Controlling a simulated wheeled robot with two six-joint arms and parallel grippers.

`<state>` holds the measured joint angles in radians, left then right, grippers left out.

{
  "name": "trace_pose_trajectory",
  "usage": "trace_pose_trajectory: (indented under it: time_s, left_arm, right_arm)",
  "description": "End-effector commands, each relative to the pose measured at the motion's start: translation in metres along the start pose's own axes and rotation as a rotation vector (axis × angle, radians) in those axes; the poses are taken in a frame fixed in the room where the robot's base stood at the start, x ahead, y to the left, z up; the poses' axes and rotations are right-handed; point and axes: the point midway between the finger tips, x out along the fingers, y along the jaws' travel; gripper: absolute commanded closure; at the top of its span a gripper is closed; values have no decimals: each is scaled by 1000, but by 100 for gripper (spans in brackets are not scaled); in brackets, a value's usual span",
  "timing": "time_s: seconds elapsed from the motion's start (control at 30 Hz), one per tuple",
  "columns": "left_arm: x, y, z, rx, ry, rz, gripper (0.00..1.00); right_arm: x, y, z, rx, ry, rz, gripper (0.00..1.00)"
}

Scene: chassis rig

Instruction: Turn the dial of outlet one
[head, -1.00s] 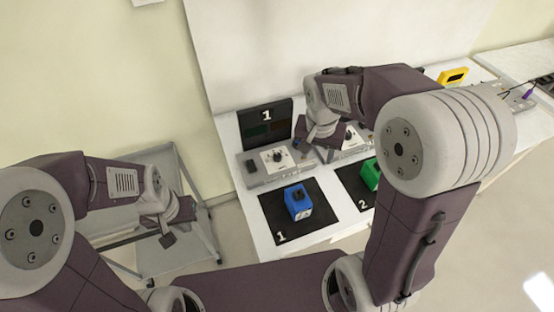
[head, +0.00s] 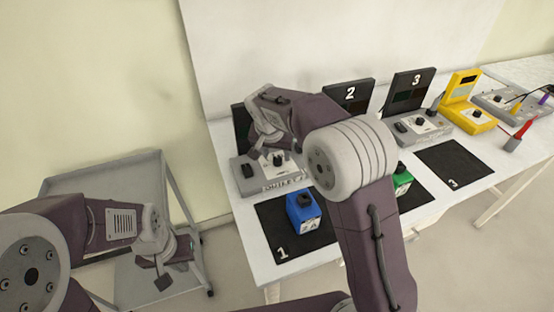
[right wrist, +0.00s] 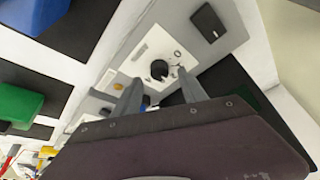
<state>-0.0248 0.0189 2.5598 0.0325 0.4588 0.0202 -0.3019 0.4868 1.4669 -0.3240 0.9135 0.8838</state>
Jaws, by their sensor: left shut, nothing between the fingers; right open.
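Outlet one is a grey box (head: 247,182) with a black dial (head: 279,160) on a white plate, at the left end of the table. Its dark upright panel is mostly hidden behind my right arm. In the right wrist view the black dial (right wrist: 160,69) shows a little beyond the tips of my open right gripper (right wrist: 160,80), in line with the gap between the fingers. I cannot tell whether a finger touches it. In the head view my right gripper (head: 288,148) is over this outlet, partly hidden. My left gripper (head: 165,280) is shut and empty, low at the left.
A black rocker switch (right wrist: 208,22) sits beside the dial. A blue block (head: 304,210) stands on mat 1 (head: 276,235), and a green block (head: 402,180) is partly hidden. Outlet three (head: 424,127) and a yellow device (head: 470,113) stand further right. A grey cart (head: 110,180) is at left.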

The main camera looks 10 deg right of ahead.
Motion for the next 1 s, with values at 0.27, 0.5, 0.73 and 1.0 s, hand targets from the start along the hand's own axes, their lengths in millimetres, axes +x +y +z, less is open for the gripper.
trace_pose_trajectory:
  time_s: [0.27, 0.5, 0.73, 1.0]
  left_arm:
    - [4, 0, 0, 0, 0, 0, 100]
    - [4, 0, 0, 0, 0, 0, 100]
    - [4, 0, 0, 0, 0, 0, 100]
    - [1, 0, 0, 0, 0, 0, 100]
  right_arm:
    - [31, 0, 0, 0, 1, -1, 50]
    - [32, 0, 0, 0, 1, -1, 53]
    - [32, 0, 0, 0, 1, -1, 100]
    - [31, 1, -1, -31, 0, -13, 100]
